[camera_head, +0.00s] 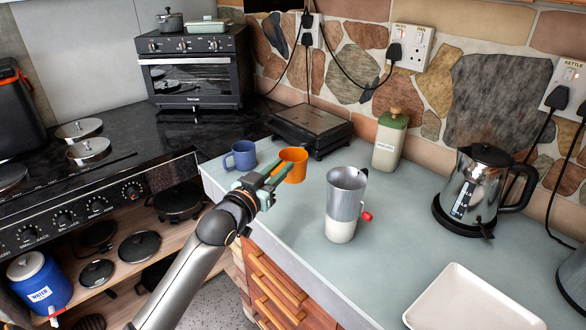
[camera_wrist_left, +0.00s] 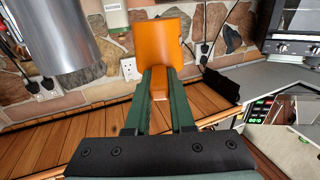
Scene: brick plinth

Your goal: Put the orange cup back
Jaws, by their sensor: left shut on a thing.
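The orange cup (camera_head: 293,166) is above or at the counter's left end, just right of the blue mug (camera_head: 241,155). My left gripper (camera_head: 271,177) reaches it from the front left and is shut on it. In the left wrist view the orange cup (camera_wrist_left: 160,38) is at the ends of the green fingers (camera_wrist_left: 160,95), with its orange handle between them. The cup looks roughly upright in the head view. I cannot tell whether its base touches the counter. My right gripper is not in view.
A black scale-like device (camera_head: 311,130) stands behind the cup. Counter between the cup and jug is clear.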

